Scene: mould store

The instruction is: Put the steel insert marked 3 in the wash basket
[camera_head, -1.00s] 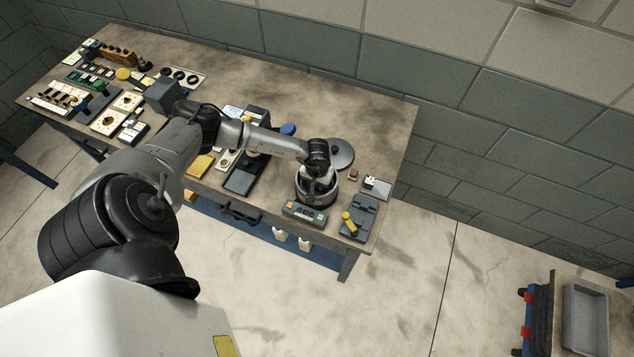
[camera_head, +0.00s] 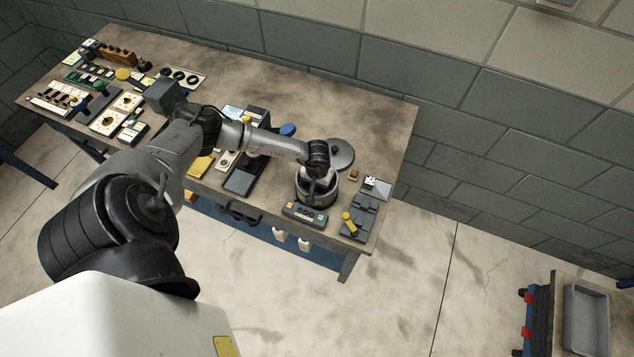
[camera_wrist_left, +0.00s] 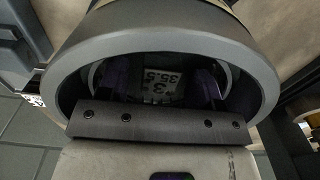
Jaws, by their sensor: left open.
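A round dark tank (camera_head: 316,190) with a grey rim stands near the right end of the bench. My left gripper (camera_head: 318,183) reaches down into it from above. In the left wrist view the tank's wide rim (camera_wrist_left: 170,45) surrounds the fingers. A steel insert (camera_wrist_left: 160,78) with a light face marked "3" and "35.5", upside down, shows inside, between the two open fingers. I cannot tell whether it touches them. The inside is dark; a separate wash basket cannot be made out. My right gripper is not in view.
A round grey lid (camera_head: 340,154) lies behind the tank. A control box with coloured buttons (camera_head: 304,212) stands in front, and dark blocks with a yellow knob (camera_head: 350,222) lie to the right. Several gauges and small parts crowd the bench's left. A grey tray (camera_head: 587,318) stands far right.

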